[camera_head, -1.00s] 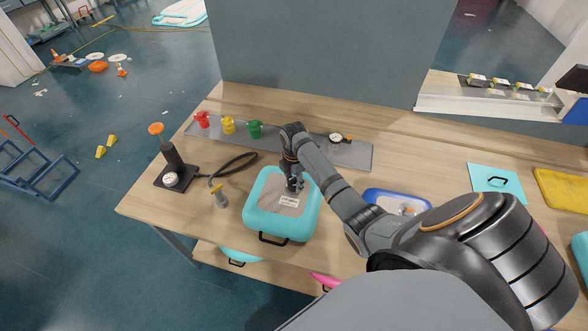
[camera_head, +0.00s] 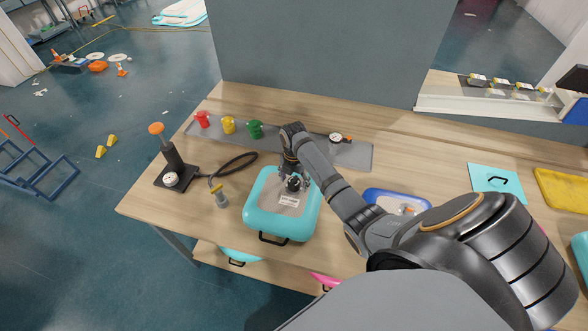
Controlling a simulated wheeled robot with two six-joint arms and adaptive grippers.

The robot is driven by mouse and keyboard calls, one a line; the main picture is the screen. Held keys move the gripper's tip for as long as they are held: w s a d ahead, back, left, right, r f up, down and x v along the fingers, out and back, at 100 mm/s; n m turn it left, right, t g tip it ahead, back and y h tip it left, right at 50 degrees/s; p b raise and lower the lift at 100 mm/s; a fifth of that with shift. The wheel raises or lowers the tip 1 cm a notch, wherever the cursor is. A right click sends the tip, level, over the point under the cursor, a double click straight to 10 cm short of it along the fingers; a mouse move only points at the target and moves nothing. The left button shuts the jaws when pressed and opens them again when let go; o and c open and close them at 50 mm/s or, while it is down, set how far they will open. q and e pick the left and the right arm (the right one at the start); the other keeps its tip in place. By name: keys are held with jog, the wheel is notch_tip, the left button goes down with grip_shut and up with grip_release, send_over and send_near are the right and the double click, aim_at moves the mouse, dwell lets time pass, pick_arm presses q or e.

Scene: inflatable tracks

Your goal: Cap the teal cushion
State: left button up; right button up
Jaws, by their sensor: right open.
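The teal cushion (camera_head: 254,222) lies on the bench, with a grey top panel, a white label (camera_head: 289,201) and a dark handle at its front edge. My right gripper (camera_head: 294,186) is open, pointing down over the middle of the cushion's grey panel. A small dark round piece sits on the panel between or just under its fingers; whether this is a cap or the valve I cannot tell, nor whether the fingers touch it. My left gripper is not in view.
A grey strip holds red (camera_head: 202,119), yellow (camera_head: 228,125) and green (camera_head: 256,130) fittings and a gauge (camera_head: 336,138). A hand pump (camera_head: 172,160) with a hose stands left. A small nozzle (camera_head: 220,197) lies beside the cushion.

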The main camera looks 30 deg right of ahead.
jog(key=shift+r, duration=0.1)
notch_tip(320, 180, up, 12)
dwell(0.4)
jog(key=shift+f, duration=0.2)
dwell(0.4)
